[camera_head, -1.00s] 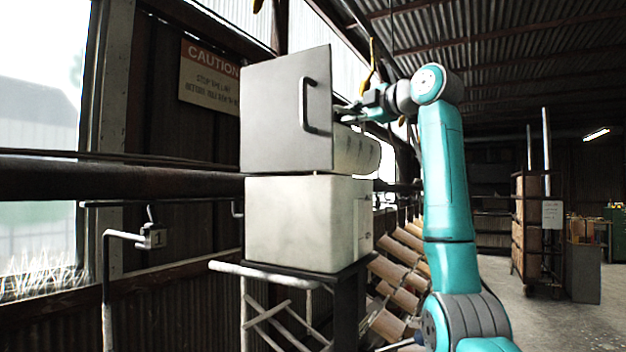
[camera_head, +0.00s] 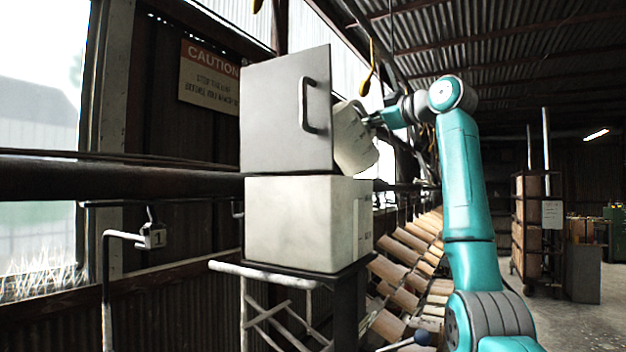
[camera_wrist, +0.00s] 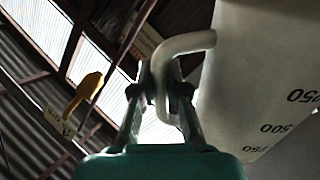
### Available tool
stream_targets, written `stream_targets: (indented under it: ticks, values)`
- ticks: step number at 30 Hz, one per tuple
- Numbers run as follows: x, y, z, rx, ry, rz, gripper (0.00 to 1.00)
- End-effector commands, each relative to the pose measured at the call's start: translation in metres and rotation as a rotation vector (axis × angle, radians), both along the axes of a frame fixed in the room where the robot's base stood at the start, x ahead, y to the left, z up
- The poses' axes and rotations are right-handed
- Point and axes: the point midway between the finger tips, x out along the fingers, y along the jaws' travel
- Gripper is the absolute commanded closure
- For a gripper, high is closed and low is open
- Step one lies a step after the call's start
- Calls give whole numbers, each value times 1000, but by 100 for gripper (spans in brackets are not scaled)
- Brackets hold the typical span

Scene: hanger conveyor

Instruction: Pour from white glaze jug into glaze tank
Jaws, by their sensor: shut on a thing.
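The white glaze jug (camera_head: 356,143) is tilted beside the open lid, over the right part of the glaze tank. Its left part is hidden behind the lid. My gripper (camera_head: 374,121) is at the jug's upper right side. In the wrist view my gripper (camera_wrist: 162,85) is shut on the jug's curved handle, and the jug (camera_wrist: 265,80) shows volume marks on its wall. The glaze tank (camera_head: 304,222) is a pale box with its grey lid (camera_head: 283,112) raised, a handle on the lid's face. The tank's opening and any liquid are hidden.
The tank stands on a dark stand (camera_head: 345,295) with a pale rail in front. A horizontal pipe (camera_head: 110,172) runs behind at left. Several tan slats (camera_head: 405,270) hang low at right. A yellow hanging object (camera_head: 367,80) is above the jug. Floor is open at far right.

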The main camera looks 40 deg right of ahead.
Motion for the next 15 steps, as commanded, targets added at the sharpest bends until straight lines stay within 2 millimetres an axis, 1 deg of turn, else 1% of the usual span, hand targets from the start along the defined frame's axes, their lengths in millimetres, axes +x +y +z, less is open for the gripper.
stream_targets:
  ticks: [3,6,15]
  values:
    - [-1,-4,-5,101,-11,-1,100]
    - [-1,-5,-7,143,-15,0,100]
    - [-1,-5,-8,157,-16,0,100]
